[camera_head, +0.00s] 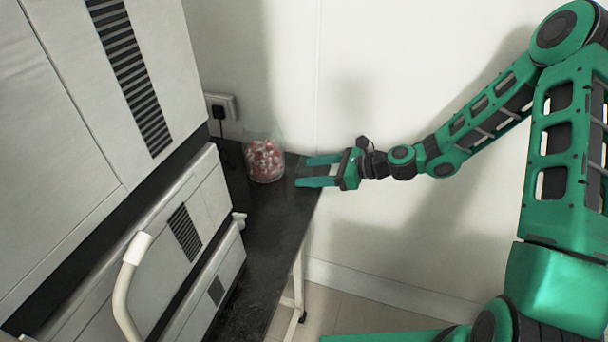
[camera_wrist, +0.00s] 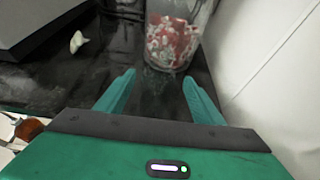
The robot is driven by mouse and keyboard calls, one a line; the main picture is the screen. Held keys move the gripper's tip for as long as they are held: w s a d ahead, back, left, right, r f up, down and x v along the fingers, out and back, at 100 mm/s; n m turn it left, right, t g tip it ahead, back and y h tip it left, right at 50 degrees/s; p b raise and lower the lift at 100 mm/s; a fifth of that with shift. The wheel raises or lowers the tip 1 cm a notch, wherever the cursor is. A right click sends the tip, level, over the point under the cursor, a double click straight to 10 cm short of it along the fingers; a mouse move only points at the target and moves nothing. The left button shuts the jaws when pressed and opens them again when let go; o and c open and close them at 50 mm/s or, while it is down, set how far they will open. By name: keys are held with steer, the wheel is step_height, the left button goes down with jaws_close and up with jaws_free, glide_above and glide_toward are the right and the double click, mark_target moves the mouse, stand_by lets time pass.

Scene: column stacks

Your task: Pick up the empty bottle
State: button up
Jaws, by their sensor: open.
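A clear container (camera_head: 265,160) with red and white pieces inside stands upright on the dark tabletop (camera_head: 262,222), close to the back wall. It looks like a jar or bottle with contents; I cannot make out an empty bottle in either view. It also shows at the top of the wrist view (camera_wrist: 172,42), its upper part cut off. My gripper (camera_head: 311,171) is open and empty to the right of the container, its fingers pointing at it. In the wrist view my fingertips (camera_wrist: 158,82) are spread, with the container just beyond them, not between them.
A large grey-white machine (camera_head: 160,215) with vents and a curved white handle (camera_head: 126,285) stands along the left of the table. A wall socket with a black plug (camera_head: 219,108) is behind. The white wall (camera_wrist: 268,75) is close on the right. A small pale object (camera_wrist: 78,41) lies on the table.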

steer(key=shift+a+r+x, duration=0.1)
steer(key=shift+r+x, duration=0.05)
steer(key=shift+x, duration=0.85)
steer(key=shift+a+r+x, duration=0.1)
steer(key=shift+r+x, duration=0.05)
steer(key=shift+x, duration=0.8)
steer(key=shift+a+r+x, duration=0.1)
steer(key=shift+r+x, duration=0.05)
steer(key=shift+x, duration=0.85)
steer(key=shift+s+d, duration=0.1)
steer(key=c, duration=1.2)
